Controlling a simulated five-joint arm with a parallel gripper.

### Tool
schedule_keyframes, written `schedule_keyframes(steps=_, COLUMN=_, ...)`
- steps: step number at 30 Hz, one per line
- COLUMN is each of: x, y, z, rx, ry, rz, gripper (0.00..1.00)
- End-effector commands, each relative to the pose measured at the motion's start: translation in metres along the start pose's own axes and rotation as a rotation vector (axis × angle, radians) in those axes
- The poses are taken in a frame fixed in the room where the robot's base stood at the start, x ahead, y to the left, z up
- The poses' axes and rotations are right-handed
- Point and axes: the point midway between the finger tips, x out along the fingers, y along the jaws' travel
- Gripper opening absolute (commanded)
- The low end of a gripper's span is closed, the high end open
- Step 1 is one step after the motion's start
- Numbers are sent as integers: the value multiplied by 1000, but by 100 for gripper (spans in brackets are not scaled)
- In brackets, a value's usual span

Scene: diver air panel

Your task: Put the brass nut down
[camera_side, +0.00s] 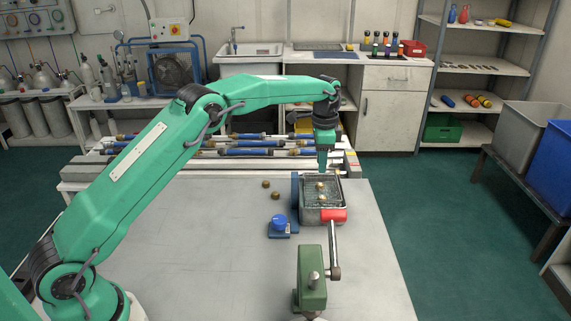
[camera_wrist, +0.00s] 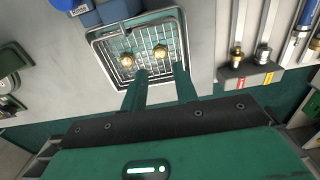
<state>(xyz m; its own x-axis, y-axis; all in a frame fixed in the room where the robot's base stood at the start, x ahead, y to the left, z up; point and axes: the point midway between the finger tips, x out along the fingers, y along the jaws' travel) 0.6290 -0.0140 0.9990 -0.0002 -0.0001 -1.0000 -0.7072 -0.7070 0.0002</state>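Two brass nuts lie in a wire-mesh tray (camera_side: 341,204) on the table; the nearer-right one (camera_wrist: 160,52) and the left one (camera_wrist: 126,61) show apart in the wrist view. In the side view they appear one behind the other, an upper nut (camera_side: 320,185) and a lower nut (camera_side: 321,197). My gripper (camera_side: 323,170) is over the tray, pointing down. In the wrist view its two fingers (camera_wrist: 160,71) are spread, with one nut beyond the gap between their tips. I see nothing held. Two more brass nuts (camera_side: 265,184) (camera_side: 275,195) lie on the table left of the tray.
A green lever device (camera_side: 311,272) stands nearer the front. The table's left front is clear.

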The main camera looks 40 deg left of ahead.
Motion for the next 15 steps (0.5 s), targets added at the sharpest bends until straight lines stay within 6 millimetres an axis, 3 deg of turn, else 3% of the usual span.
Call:
schedule_keyframes(steps=7, x=-44, y=0, z=0, rx=0, ry=2, rz=-2, gripper=29)
schedule_keyframes(steps=15, x=-66, y=0, z=0, rx=0, ry=1, rz=-1, gripper=29)
